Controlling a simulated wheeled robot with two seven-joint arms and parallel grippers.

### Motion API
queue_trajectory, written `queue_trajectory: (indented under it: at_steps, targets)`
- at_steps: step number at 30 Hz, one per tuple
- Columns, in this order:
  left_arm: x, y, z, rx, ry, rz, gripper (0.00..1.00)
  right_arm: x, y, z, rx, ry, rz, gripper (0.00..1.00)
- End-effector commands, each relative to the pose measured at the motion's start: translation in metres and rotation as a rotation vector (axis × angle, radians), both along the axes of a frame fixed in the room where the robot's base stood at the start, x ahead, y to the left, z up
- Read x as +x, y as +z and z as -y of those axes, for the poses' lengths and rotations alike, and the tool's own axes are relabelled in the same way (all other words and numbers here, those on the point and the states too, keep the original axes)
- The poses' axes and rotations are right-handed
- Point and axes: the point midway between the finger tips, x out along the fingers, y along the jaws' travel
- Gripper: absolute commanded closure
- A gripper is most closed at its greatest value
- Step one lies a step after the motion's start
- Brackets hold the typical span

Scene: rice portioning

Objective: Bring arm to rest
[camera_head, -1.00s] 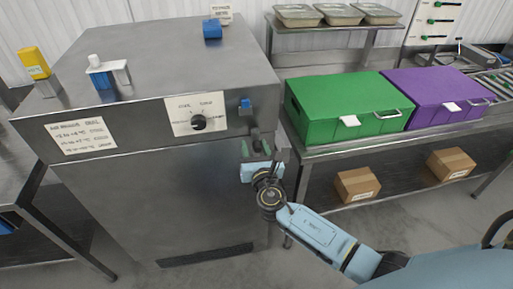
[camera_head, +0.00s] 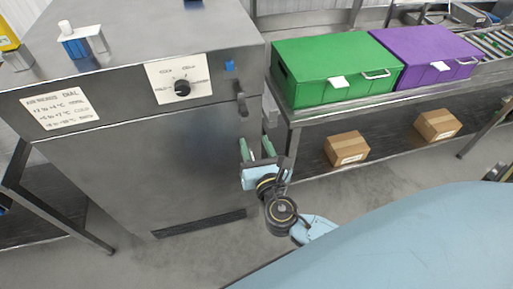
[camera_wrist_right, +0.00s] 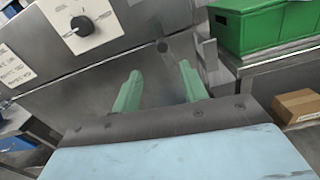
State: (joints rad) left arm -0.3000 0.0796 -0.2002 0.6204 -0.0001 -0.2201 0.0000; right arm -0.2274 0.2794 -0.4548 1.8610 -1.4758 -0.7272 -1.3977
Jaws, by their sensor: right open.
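My right gripper (camera_head: 258,149) is open and empty in the head view, in front of the right part of the steel cabinet's front face. In the right wrist view its two green fingers (camera_wrist_right: 160,88) stand apart with nothing between them. The steel cabinet (camera_head: 150,170) has a black dial (camera_head: 182,88) on a white plate, which also shows in the wrist view (camera_wrist_right: 82,26). A dark handle (camera_head: 241,100) sticks out near the cabinet's right edge, just above the fingers. I cannot tell whether they touch it. My left gripper is out of view.
A green box (camera_head: 322,72) and a purple box (camera_head: 425,55) stand on the steel bench to the right. Two cardboard boxes (camera_head: 346,145) (camera_head: 437,125) sit on its lower shelf. The floor in front is open.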

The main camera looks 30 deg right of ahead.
Motion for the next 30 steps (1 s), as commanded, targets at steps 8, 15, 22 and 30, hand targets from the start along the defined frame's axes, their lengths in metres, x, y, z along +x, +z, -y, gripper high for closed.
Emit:
queue_trajectory:
  at_steps: [8,15,22,30]
  targets:
    - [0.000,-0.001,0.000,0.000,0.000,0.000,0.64,-0.006,0.001,-0.001,0.000,0.000,0.000,0.57]
    - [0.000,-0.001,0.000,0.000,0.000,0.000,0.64,-0.005,0.000,-0.001,0.000,0.000,0.000,0.57]
    - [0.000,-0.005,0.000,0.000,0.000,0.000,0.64,-0.006,-0.025,0.001,0.058,-0.003,-0.044,0.57]
    - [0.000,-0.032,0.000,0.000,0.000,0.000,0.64,-0.040,-0.203,0.020,0.556,-0.128,-0.336,0.57]
